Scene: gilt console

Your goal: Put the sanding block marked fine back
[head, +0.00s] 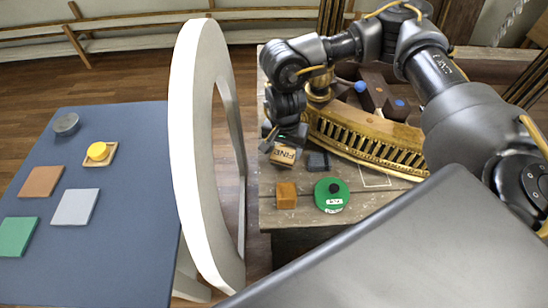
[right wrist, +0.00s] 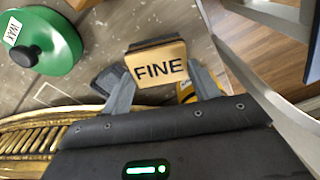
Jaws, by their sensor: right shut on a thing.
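The sanding block marked FINE (head: 284,155) is tan with black lettering and a dark far edge. It also shows in the right wrist view (right wrist: 158,66), its lettered face toward the camera. My right gripper (right wrist: 163,82) is shut on it, one grey finger on each side. In the head view the right gripper (head: 282,143) is over the left edge of the wooden bench (head: 310,215). I cannot tell how high the block is above the bench. A thin white rectangular outline (head: 375,177) is drawn on the bench, right of the green tin. My left gripper is not in view.
A dark grey block (head: 318,162), an orange-brown block (head: 286,195) and a green WAX tin (head: 332,196) sit near the block. The curved gilt piece (head: 365,140) lies behind. A tall white ring (head: 185,140) stands between bench and blue table (head: 110,220).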

